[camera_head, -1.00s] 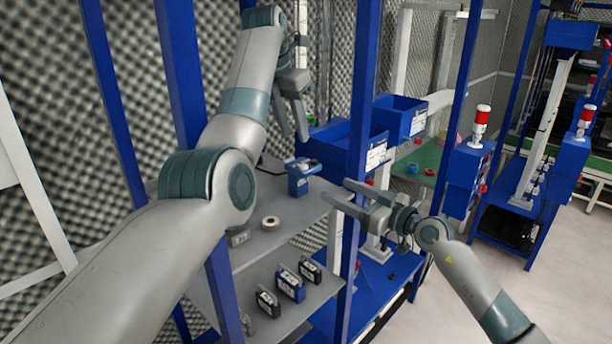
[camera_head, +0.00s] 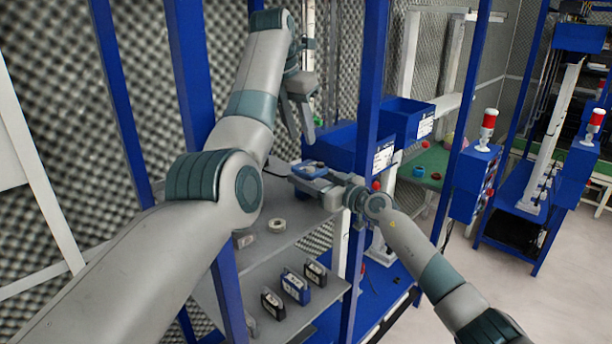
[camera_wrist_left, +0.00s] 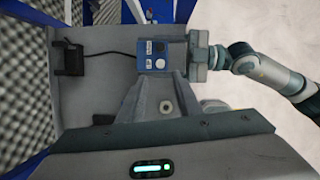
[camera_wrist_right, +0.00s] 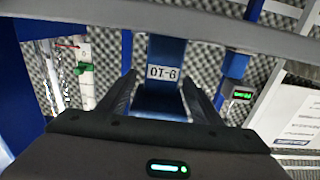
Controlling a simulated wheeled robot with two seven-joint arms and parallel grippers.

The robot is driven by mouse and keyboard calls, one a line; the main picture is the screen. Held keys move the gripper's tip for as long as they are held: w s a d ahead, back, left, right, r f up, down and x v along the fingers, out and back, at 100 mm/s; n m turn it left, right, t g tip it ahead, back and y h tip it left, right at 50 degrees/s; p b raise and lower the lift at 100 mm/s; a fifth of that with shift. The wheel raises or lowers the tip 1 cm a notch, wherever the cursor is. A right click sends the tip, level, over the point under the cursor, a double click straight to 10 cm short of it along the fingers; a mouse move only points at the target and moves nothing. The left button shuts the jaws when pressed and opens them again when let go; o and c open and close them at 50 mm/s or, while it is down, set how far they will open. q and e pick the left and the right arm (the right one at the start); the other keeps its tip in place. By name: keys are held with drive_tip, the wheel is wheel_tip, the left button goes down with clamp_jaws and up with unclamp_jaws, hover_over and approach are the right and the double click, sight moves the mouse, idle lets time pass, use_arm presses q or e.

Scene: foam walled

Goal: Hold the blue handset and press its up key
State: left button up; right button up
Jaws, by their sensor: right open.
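The blue handset (camera_head: 310,168) is at the back of the grey upper shelf. In the left wrist view the handset (camera_wrist_left: 152,58) shows pale round keys on its face; I cannot tell which is up. My right gripper (camera_head: 308,181) is open, its fingers on either side of the handset. In the right wrist view the handset (camera_wrist_right: 163,98) sits between the fingers, below a label; contact is not clear. My left gripper (camera_head: 301,136) is raised above the shelf, pointing down, open and empty. In the left wrist view its fingers (camera_wrist_left: 159,80) show in front of the handset.
Several dark and blue devices (camera_head: 296,286) stand on the lower shelf. A black holder with a cable (camera_wrist_left: 67,58) is at the shelf's side. Blue posts (camera_head: 366,120) and blue bins (camera_head: 406,119) stand close by.

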drive_tip(key=shift+w+a, duration=0.25)
drive_tip(key=shift+a, duration=0.05)
drive_tip(key=c, duration=1.2)
use_arm(q)
clamp_jaws()
use_arm(e)
drive_tip(key=shift+c, duration=0.4)
idle(0.4)
